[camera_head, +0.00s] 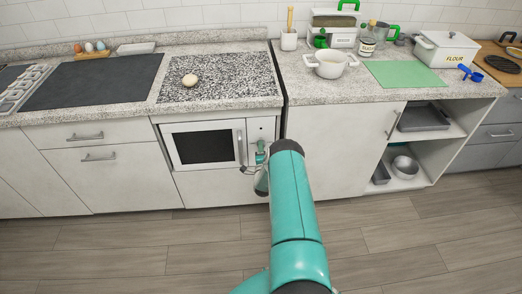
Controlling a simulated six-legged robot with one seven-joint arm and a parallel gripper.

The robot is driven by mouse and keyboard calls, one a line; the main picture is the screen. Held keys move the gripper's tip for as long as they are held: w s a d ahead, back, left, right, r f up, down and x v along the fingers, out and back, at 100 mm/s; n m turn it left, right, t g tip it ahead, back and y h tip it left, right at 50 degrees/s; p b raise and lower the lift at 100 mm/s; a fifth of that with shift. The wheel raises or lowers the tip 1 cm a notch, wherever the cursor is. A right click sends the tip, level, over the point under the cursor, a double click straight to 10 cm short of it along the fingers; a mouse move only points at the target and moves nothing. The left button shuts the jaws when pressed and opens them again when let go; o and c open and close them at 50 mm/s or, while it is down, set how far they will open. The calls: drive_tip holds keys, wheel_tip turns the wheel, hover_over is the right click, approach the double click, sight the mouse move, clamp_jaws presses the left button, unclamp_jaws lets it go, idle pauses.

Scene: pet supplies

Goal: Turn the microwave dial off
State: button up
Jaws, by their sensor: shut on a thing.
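The microwave (204,147) is white with a dark window and is built in below the speckled counter. Its vertical handle (240,147) is at the right side of the door, which looks closed. The control panel (262,127) is the narrow white strip right of the handle. My gripper (256,160) is at the lower part of this panel, at the end of my teal arm. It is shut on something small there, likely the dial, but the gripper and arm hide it. The dial's setting cannot be seen.
Above the microwave, a round pale item (190,80) lies on the speckled counter. A white pot (330,64), a green mat (404,75) and a flour box (444,48) stand on the right counter. Open shelves (427,150) are at right. The wooden floor (150,245) is clear.

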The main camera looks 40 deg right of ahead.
drive_tip(key=m, duration=0.9)
drive_tip(key=m+y, duration=0.1)
drive_tip(key=m, duration=0.8)
drive_tip(key=m+y, duration=0.1)
drive_tip(key=m, duration=0.9)
drive_tip(key=shift+s+d+r+g, duration=0.2)
drive_tip(key=shift+r+g, duration=0.1)
drive_tip(key=shift+g, duration=0.1)
idle(1.0)
drive_tip(key=shift+w, duration=0.1)
idle(0.4)
drive_tip(key=o, duration=1)
